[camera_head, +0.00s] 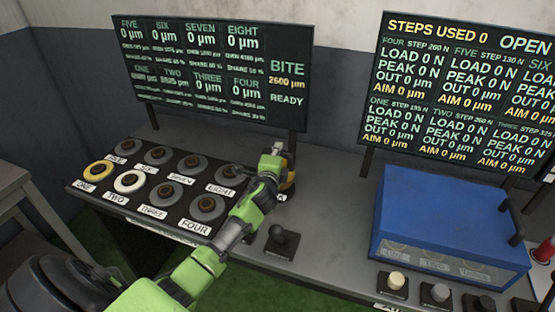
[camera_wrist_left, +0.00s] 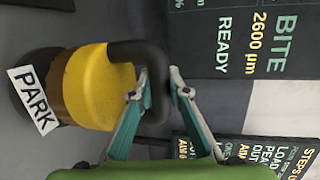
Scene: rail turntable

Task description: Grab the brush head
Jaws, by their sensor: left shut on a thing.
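The brush head is a yellow block with a brown lower part and a dark curved handle. It stands at the PARK label in the left wrist view (camera_wrist_left: 90,88), and a little of its yellow shows in the head view (camera_head: 289,176). My left gripper (camera_wrist_left: 160,88) is shut on the dark handle, with one fingertip on each side of it. In the head view my left gripper (camera_head: 272,165) hides most of the brush head. My right gripper is in neither view.
A black panel (camera_head: 148,222) with several round pads lies left of the brush head. A dark knob (camera_head: 283,236) stands in front. A blue box (camera_head: 440,215) stands to the right. Two display boards (camera_head: 213,72) rise behind. Bare bench top (camera_head: 335,190) lies between brush and box.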

